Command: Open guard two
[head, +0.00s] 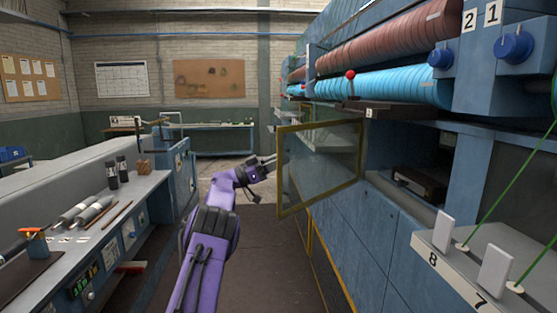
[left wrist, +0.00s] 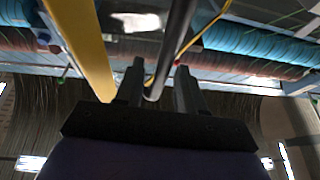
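A guard, a clear panel in a yellow frame (head: 318,208), stands swung out from the blue machine into the aisle in the head view. I cannot read a number on it. My left gripper (head: 273,163) is just left of the frame's near-left edge, its two fingers apart. In the left wrist view, the yellow frame (left wrist: 82,48) runs along the left of my left gripper (left wrist: 158,82). A dark bar (left wrist: 176,38) passes between its open fingers, with gaps visible beside it; I cannot tell whether it touches them. My right gripper is not in view.
The blue machine (head: 345,250) fills the right side, with brown rolls (head: 390,42) and blue rolls (head: 385,85) above. White tabs (head: 444,231) on a ledge stand near right. A workbench (head: 70,235) with tools lines the left. The aisle floor (head: 265,240) between is clear.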

